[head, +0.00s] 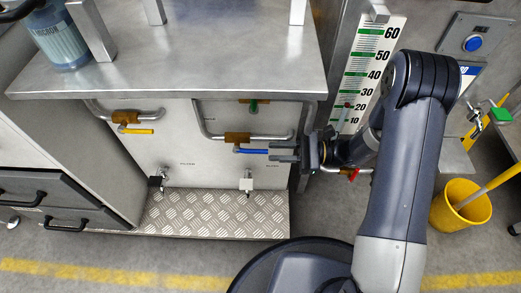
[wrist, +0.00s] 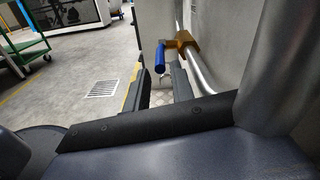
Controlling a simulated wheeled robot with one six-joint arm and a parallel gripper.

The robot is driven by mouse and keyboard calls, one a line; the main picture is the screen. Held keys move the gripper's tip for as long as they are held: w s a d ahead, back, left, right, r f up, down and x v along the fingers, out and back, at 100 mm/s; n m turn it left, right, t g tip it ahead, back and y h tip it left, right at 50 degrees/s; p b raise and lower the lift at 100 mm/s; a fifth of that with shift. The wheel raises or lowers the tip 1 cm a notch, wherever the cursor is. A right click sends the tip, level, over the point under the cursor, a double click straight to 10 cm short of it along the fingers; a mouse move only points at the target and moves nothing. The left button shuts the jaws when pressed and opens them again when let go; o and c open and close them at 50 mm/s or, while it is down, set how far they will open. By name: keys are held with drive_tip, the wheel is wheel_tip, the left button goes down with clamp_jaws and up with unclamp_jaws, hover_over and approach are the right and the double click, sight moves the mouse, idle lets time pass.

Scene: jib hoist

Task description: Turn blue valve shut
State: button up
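The blue valve handle (head: 254,151) lies sideways, roughly along the pipe, below a brass valve body (head: 237,138) under the steel bench. In the wrist view the blue handle (wrist: 160,57) shows just beyond the fingertips, between them in the picture, with the brass body (wrist: 181,40) behind it. My gripper (head: 271,151) is at the right end of the handle, its two fingers pointing left. In the wrist view my gripper (wrist: 157,78) is open, with a gap between the fingers. I cannot tell whether a finger touches the handle.
A yellow handle (head: 136,131) is on the left pipe, a green one (head: 253,106) above, and a red one (head: 354,174) right of my gripper. The bench top (head: 200,50) overhangs the pipes. A tread-plate step (head: 215,213) lies below. A yellow bucket (head: 460,207) stands right.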

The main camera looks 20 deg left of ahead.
sight(260, 150)
drive_tip(key=shift+b+x, duration=0.6)
drive_tip(key=shift+x, duration=2.05)
drive_tip(key=shift+c, duration=0.2)
clamp_jaws()
